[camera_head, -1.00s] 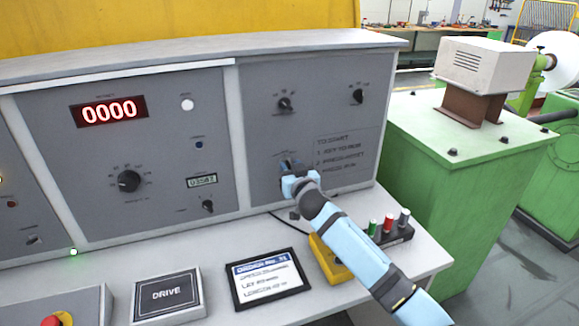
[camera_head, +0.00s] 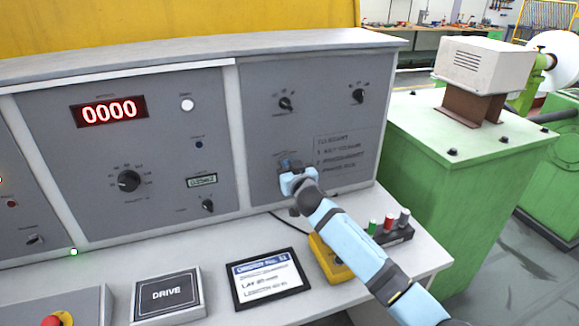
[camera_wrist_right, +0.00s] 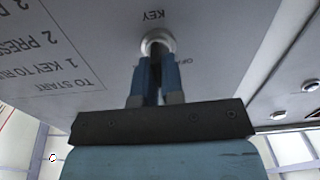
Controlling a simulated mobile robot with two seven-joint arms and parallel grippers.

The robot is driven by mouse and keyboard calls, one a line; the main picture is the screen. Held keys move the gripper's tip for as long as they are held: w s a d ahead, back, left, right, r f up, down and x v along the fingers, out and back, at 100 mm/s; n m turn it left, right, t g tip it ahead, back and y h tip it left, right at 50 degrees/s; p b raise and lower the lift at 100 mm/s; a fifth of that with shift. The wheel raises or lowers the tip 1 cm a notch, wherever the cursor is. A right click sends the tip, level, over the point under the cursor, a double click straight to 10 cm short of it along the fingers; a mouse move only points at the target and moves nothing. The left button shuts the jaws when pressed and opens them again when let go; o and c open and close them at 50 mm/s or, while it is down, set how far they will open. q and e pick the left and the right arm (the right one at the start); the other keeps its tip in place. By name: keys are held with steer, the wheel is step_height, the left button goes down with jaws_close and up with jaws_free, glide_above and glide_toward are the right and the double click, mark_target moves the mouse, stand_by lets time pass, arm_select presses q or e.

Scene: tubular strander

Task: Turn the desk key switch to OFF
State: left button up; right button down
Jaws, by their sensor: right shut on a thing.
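The key switch (camera_wrist_right: 159,43) is a round metal collar on the grey desk panel, under the printed word KEY in the right wrist view. My right gripper (camera_wrist_right: 157,68) is shut on the key at the switch, and its blue fingers hide most of the key. In the head view my right gripper (camera_head: 287,166) is at the lower middle of the right-hand panel (camera_head: 262,135), covering the switch. The key's angle cannot be read. My left gripper is not in view.
Two knobs (camera_head: 285,103) (camera_head: 358,96) sit above on the same panel. Printed start instructions (camera_head: 342,150) are beside the switch. A yellow box (camera_head: 325,262), coloured pegs (camera_head: 388,222), an order card (camera_head: 267,277) and a DRIVE box (camera_head: 167,294) stand on the desk ledge.

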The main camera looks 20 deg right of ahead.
steer(key=n+p, duration=0.1)
steer(key=n, duration=0.4)
steer(key=shift+a, duration=0.2)
steer(key=shift+a+f+n+p, duration=0.1)
steer(key=shift+n+p, duration=0.35)
steer(key=shift+n, duration=1.35)
steer(key=c, duration=1.2)
jaws_free()
steer(key=shift+c, duration=0.2)
steer(key=s, duration=1.4)
steer(key=shift+d, duration=0.25)
